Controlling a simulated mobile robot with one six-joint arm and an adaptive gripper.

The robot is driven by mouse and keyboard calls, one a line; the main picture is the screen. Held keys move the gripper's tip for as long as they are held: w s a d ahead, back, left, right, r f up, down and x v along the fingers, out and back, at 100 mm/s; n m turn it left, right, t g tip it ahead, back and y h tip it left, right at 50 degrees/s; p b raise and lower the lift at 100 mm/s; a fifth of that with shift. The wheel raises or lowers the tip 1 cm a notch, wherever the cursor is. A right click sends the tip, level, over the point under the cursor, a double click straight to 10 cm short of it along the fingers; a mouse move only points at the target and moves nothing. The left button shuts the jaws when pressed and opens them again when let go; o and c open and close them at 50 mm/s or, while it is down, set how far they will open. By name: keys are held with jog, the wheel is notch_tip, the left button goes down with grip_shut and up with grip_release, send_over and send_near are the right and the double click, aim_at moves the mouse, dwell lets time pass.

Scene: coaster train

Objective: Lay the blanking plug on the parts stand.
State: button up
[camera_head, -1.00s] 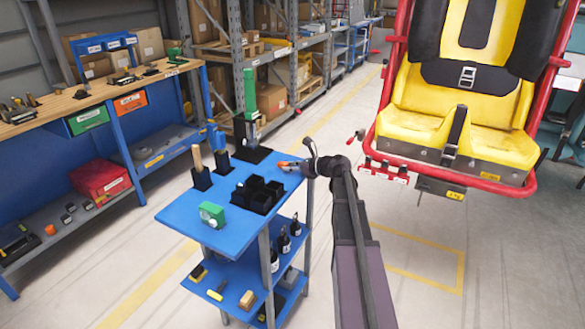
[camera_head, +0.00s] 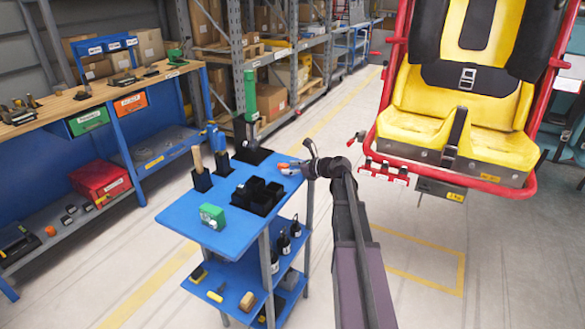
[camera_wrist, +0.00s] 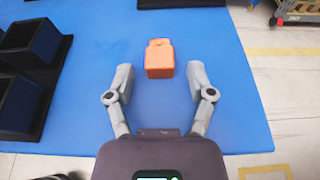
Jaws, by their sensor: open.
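The orange piece, which looks like the blanking plug (camera_wrist: 159,58), lies on the blue top of the parts stand (camera_wrist: 225,110). In the head view the plug shows as a small orange spot (camera_head: 283,165) near the right edge of the stand (camera_head: 180,214). My gripper (camera_wrist: 159,77) is open in the wrist view. Its two grey fingers reach toward the plug, one on each side, with clear gaps between. In the head view my gripper (camera_head: 291,167) is low over the stand's right edge, and its fingers are too small to read there.
Black open bins (camera_head: 260,195) stand left of the plug; they also show in the wrist view (camera_wrist: 32,45). A green box (camera_head: 212,216) and upright tools in black holders (camera_head: 201,178) share the top. A yellow seat (camera_head: 465,105) in a red frame stands at right.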

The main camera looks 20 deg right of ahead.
jog(key=p+v, duration=0.3)
jog(key=v, duration=0.9)
dwell(0.4)
